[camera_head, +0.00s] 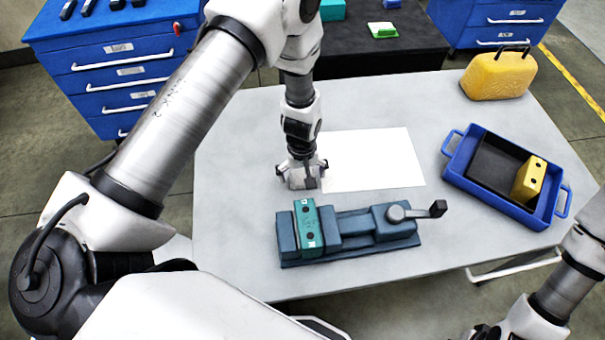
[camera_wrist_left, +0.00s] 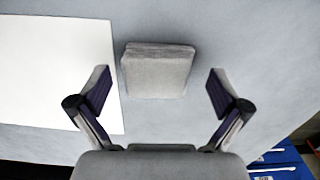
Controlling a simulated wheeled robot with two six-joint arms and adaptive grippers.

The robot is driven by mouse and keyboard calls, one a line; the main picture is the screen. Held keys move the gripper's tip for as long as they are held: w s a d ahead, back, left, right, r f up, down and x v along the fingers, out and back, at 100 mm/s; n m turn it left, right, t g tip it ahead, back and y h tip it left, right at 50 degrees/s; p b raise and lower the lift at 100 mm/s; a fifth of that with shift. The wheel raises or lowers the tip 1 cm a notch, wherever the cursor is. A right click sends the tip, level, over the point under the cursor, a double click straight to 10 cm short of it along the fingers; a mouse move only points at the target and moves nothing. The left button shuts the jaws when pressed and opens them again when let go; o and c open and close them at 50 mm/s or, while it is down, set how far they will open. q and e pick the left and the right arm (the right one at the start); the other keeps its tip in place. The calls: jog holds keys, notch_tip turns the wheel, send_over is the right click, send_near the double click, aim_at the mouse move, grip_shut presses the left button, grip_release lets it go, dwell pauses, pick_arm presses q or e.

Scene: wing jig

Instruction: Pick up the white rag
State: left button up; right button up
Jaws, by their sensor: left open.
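The white rag (camera_wrist_left: 157,72) is a small folded square of pale grey-white cloth lying flat on the table. In the left wrist view it lies between and just beyond my two fingers, touching neither. In the head view the rag (camera_head: 301,183) shows partly under my left gripper (camera_head: 306,172), which points down over it and hides some of it. In the left wrist view my left gripper (camera_wrist_left: 160,95) is open and empty. My right arm enters at the lower right of the head view, and its gripper is cut off by the frame.
A white sheet (camera_head: 372,160) lies right of the rag. A blue vise (camera_head: 350,235) holding a teal block (camera_head: 308,229) stands in front. A blue tray (camera_head: 478,200) with a yellow block (camera_head: 528,180) and a yellow case (camera_head: 497,76) are to the right. The table's left part is clear.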

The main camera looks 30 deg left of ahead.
aim_at(302, 175)
pick_arm(q)
jog(key=shift+w+f, duration=0.1)
jog(key=shift+f, duration=0.15)
jog(key=c, duration=1.2)
jog(key=shift+r, duration=0.1)
notch_tip(302, 175, up, 9)
jog(key=b, duration=0.2)
jog(key=shift+r+b, duration=0.2)
jog(key=shift+b, duration=0.1)
jog(key=shift+r, duration=0.25)
